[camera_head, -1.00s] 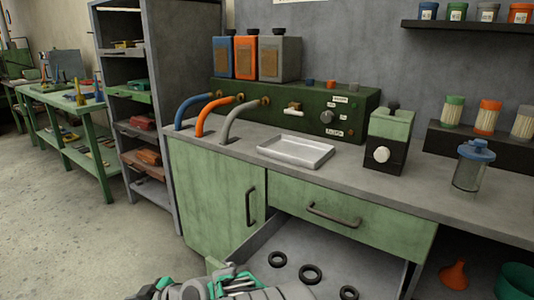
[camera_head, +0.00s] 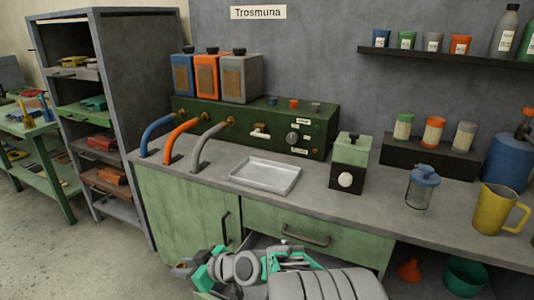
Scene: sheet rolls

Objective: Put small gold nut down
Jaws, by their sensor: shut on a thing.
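My gripper (camera_head: 186,268) is at the lower left end of my arm, low in front of the green cabinet door. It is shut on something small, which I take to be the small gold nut. The nut cannot be made out clearly at this size and angle. A shallow white tray (camera_head: 266,187) lies empty on the grey worktop (camera_head: 310,196), behind and above my gripper. An open drawer under the worktop is mostly hidden behind my arm.
A green machine (camera_head: 258,130) with hoses and a small green-black box (camera_head: 348,165) stand on the worktop. A lidded jar (camera_head: 421,188) and a yellow jug (camera_head: 496,209) stand to the right. The worktop beside the tray is clear. A grey shelf unit (camera_head: 130,110) stands left.

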